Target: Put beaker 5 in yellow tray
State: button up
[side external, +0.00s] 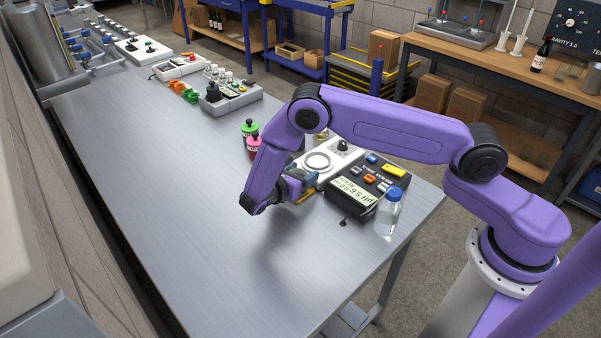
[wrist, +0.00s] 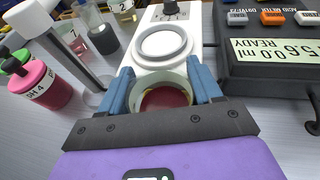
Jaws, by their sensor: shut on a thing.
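My gripper (wrist: 164,86) has its two blue fingers shut on a beaker (wrist: 164,99), a pale glass rim around dark red contents. No number shows on it, so I cannot tell whether it is beaker 5. In the side external view my gripper (side external: 299,188) is low over the table, just left of the white stirrer; the held beaker is mostly hidden there. A small yellow patch shows beside the fingers, too small to tell what it is. I cannot make out a yellow tray in either view.
The white stirrer (wrist: 163,44) and dark pH meter (side external: 366,190) stand close by. A blue-capped bottle (side external: 389,212) is near the table's right edge. Pink (wrist: 38,84) and green-capped (side external: 249,128) bottles and a beaker marked 7 (wrist: 72,40) stand nearby. The table's front and left are clear.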

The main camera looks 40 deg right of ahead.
jog(key=o, duration=1.1)
jog(key=shift+a+r, duration=0.15)
jog(key=shift+r, duration=0.05)
jog(key=v, duration=1.1)
jog(key=shift+s+a, duration=0.2)
jog(key=shift+a, duration=0.1)
jog(key=shift+r, duration=0.1)
